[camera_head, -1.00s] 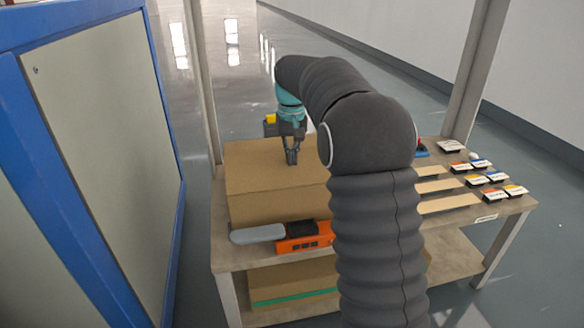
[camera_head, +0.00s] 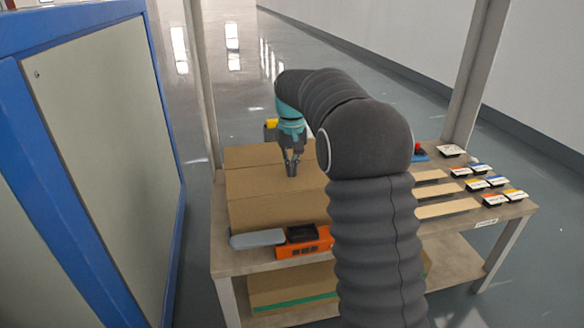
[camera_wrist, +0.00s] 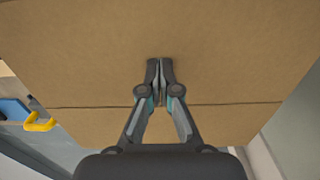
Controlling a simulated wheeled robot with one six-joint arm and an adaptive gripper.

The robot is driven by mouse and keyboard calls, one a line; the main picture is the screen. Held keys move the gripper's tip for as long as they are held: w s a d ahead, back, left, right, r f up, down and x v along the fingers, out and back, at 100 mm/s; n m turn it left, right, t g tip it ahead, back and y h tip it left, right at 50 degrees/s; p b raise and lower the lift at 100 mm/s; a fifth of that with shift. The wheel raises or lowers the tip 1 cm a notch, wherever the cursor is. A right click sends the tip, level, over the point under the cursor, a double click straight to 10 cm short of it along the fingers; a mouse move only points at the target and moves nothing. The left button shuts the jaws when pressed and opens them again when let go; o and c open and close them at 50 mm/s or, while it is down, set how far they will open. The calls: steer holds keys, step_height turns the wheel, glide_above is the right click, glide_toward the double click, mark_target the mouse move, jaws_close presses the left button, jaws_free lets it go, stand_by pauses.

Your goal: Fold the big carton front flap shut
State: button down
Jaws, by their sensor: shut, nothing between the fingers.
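The big carton (camera_head: 262,213) stands on the table's left part. Its front flap (camera_head: 255,183) lies across the near part of the top and looks about flat. A seam crosses the top behind it, with another panel (camera_head: 250,155) beyond. In the wrist view the front flap (camera_wrist: 160,25) fills the upper part and the seam runs below the fingertips. My gripper (camera_head: 291,173) is shut and empty, pointing down over the front flap; its fingertips (camera_wrist: 160,62) are at or just above the cardboard. My arm hides the carton's right end.
An orange device (camera_head: 303,243) and a grey pad (camera_head: 257,238) lie in front of the carton. Wooden strips (camera_head: 445,208) and several small labelled boxes (camera_head: 487,183) are at the right. Another carton (camera_head: 290,285) sits on the lower shelf. A blue-framed panel (camera_head: 110,130) stands at left.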

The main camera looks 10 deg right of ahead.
step_height(320, 180, up, 4)
steer(key=shift+f+p, duration=0.1)
steer(key=shift+p, duration=0.9)
steer(key=shift+r, duration=2.55)
